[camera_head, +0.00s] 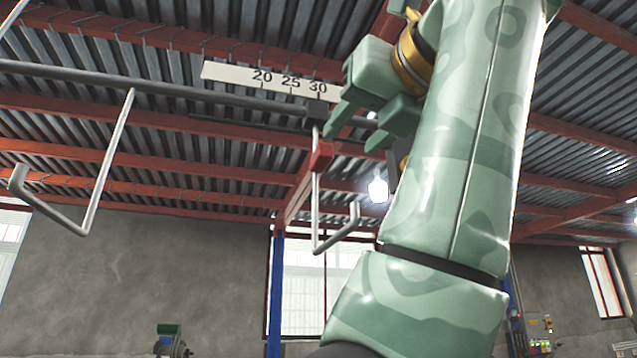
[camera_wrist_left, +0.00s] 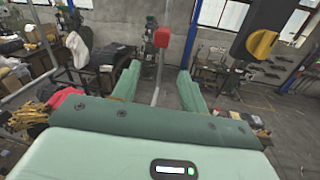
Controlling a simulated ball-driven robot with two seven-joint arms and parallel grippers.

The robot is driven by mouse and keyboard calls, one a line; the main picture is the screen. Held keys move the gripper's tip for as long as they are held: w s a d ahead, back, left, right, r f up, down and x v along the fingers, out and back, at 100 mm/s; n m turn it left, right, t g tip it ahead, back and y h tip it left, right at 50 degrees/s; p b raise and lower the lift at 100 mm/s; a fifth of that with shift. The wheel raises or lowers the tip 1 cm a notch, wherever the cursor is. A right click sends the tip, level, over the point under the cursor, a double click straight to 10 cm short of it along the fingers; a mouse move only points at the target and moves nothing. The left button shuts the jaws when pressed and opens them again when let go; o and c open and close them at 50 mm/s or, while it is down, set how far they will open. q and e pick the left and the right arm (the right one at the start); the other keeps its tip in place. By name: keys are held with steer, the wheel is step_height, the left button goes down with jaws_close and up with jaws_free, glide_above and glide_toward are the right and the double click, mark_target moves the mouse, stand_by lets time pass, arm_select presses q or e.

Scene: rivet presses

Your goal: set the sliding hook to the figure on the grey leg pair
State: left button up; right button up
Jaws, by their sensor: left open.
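The sliding hook (camera_head: 315,205) hangs from a dark slider block (camera_head: 317,113) on a horizontal bar. Its thin rod carries a red grip (camera_head: 321,155) and bends into a hook at the bottom. The slider block sits just below the 30 on a white scale plate (camera_head: 275,80) reading 20, 25, 30. My left gripper (camera_head: 352,138) is open beside the red grip, to its upper right. In the left wrist view the red grip (camera_wrist_left: 163,35) and rod (camera_wrist_left: 157,80) appear between the open fingers, not clasped. The grey leg pair and its figure are not visible.
A second metal hook (camera_head: 108,160) hangs from the bar (camera_head: 180,92) at left. In the left wrist view a dark part with a yellow knob (camera_wrist_left: 262,43) is at upper right; its mounting is unclear. Cluttered benches stand beyond. Open air lies between the two hooks.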

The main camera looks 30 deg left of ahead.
mark_target(319, 168)
arm_select(q)
steer(key=s+d+r+t+h, duration=0.1)
steer(key=s+d+r+t, duration=0.1)
steer(key=s, duration=0.2)
steer(key=p+x, duration=0.1)
steer(key=x, duration=0.7)
steer(key=p+x, duration=0.2)
steer(key=x, duration=0.6)
steer(key=shift+w+d, duration=0.2)
steer(key=shift+w, duration=0.15)
jaws_close()
steer(key=shift+s, duration=0.1)
